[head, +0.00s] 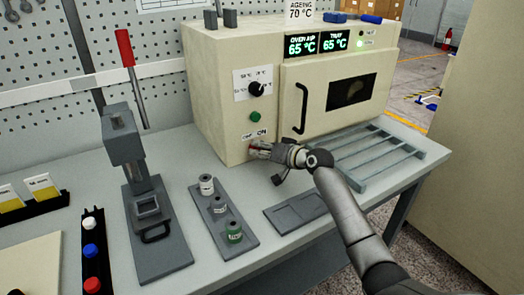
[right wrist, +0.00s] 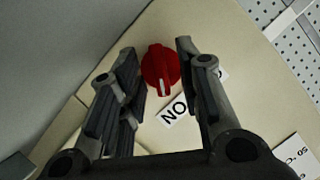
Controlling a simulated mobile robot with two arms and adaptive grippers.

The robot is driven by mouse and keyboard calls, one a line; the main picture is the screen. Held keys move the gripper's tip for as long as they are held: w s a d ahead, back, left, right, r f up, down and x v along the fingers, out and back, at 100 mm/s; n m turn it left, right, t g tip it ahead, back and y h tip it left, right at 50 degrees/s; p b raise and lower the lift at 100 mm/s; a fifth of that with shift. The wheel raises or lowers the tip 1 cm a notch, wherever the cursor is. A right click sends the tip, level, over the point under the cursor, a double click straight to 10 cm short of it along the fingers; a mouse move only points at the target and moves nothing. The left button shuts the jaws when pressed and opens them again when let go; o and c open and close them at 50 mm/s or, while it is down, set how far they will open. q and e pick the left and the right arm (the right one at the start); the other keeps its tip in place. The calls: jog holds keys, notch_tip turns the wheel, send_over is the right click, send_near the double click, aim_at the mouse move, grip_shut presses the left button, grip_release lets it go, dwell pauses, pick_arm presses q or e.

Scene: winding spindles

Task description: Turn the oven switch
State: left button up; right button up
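The oven (head: 225,95) is a cream box on the bench, its displays reading 65 °C. The oven switch (right wrist: 160,70) is a red round knob with a white pointer mark, low on the oven front. My right gripper (head: 256,149) is at the switch, below the green button, and mostly hides it in the head view. In the right wrist view my right gripper (right wrist: 156,50) is open, with one finger on each side of the knob. A gap shows left of the knob; contact on the right is unclear. The label (right wrist: 175,112) beside it is partly covered. My left gripper is out of view.
A black dial (head: 257,88) and a green button (head: 255,117) sit above the switch. A wire rack (head: 375,155) lies before the oven door. A spindle tray (head: 235,243) and a grey press with a red lever (head: 125,48) stand to the left.

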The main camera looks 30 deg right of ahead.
grip_shut()
jog(key=shift+a+r+n+h+p, duration=0.15)
jog(key=shift+n+h+p, duration=0.35)
jog(key=shift+n+p, duration=0.5)
jog(key=n+h+p, duration=0.2)
jog(key=n+p, duration=0.1)
jog(key=p, duration=0.2)
jog(key=shift+a+h, duration=0.15)
jog(key=shift+h, duration=0.15)
jog(key=shift+n+h+p, duration=0.6)
jog(key=shift+n, duration=0.3)
jog(key=shift+a+f+n+h, duration=0.1)
jog(key=shift+n+h, duration=0.35)
jog(key=shift+n, duration=0.2)
jog(key=shift+a+f+n+h, duration=0.1)
jog(key=shift+n+h, duration=0.35)
jog(key=shift+n, duration=0.2)
jog(key=shift+d+t, duration=0.1)
jog(key=shift+t, duration=0.2)
grip_release()
